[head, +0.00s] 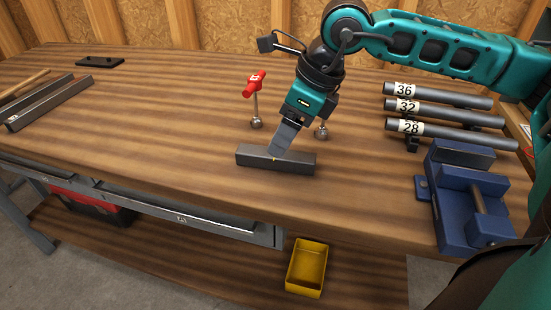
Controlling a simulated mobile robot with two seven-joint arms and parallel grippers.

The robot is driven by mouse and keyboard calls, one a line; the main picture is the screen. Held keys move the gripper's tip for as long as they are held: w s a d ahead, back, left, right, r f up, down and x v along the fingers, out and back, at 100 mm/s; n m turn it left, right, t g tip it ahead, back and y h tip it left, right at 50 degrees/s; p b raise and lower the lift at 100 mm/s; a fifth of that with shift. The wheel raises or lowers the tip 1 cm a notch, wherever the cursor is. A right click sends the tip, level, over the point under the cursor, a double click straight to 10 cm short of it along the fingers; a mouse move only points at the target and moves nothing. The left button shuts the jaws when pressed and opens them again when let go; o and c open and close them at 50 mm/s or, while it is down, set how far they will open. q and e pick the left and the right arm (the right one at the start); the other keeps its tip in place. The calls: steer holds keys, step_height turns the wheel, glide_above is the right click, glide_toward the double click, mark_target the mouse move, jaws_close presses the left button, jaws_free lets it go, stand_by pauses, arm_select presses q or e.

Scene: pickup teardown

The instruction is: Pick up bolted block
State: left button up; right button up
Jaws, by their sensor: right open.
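A dark grey metal block (300,163) lies flat on the wooden workbench near its front edge, in the middle of the view. My right gripper (276,155) points down at the block, its fingers over the middle of the block's top and back side. It is open. The fingers hide part of the block, and I cannot tell whether they touch it. I cannot make out bolts in the block. My left gripper is not in view.
A red-handled tool (254,84) stands upright behind the block. Several labelled pipes (450,113) and a blue vise (470,200) are at right. Grey rails (50,103) lie at left. A yellow bin (306,268) sits on the lower shelf. Bench left of the block is clear.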

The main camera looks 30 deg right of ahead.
mark_target(250, 155)
steer(key=shift+x, duration=2.7)
steer(key=shift+d, duration=0.25)
steer(key=shift+c, duration=0.3)
jaws_close()
steer(key=shift+s+f, duration=0.1)
